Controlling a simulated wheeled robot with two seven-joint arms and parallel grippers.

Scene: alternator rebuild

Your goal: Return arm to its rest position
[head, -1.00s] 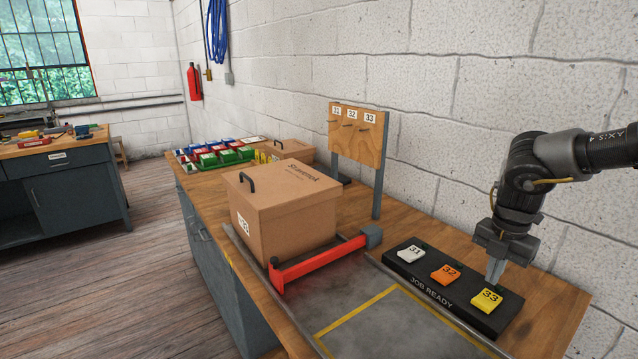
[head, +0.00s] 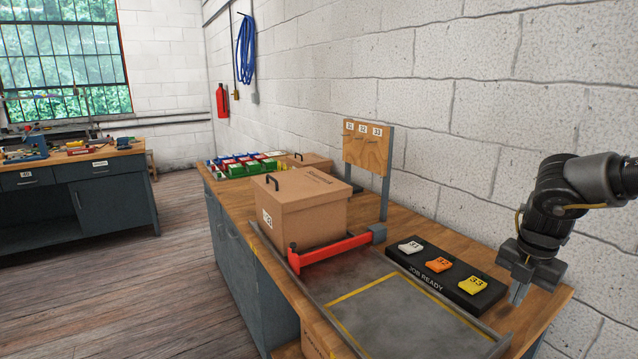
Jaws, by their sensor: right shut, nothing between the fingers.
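My right gripper (head: 518,291) is shut and empty. It points down just right of the black JOB READY board (head: 432,272), apart from the tags as far as I can see. The board holds a white tag 31 (head: 411,246), an orange tag 32 (head: 438,264) and a yellow tag 33 (head: 472,285). My right arm (head: 560,195) comes in from the right edge. My left gripper is not in view.
A lidded cardboard box (head: 305,210) stands behind a red bar (head: 335,249) on the wooden bench. A peg board (head: 368,150) numbered 31 to 33 stands behind, its hooks bare. A grey plate (head: 385,305) with yellow lines is clear. The block wall (head: 500,110) runs close behind my arm.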

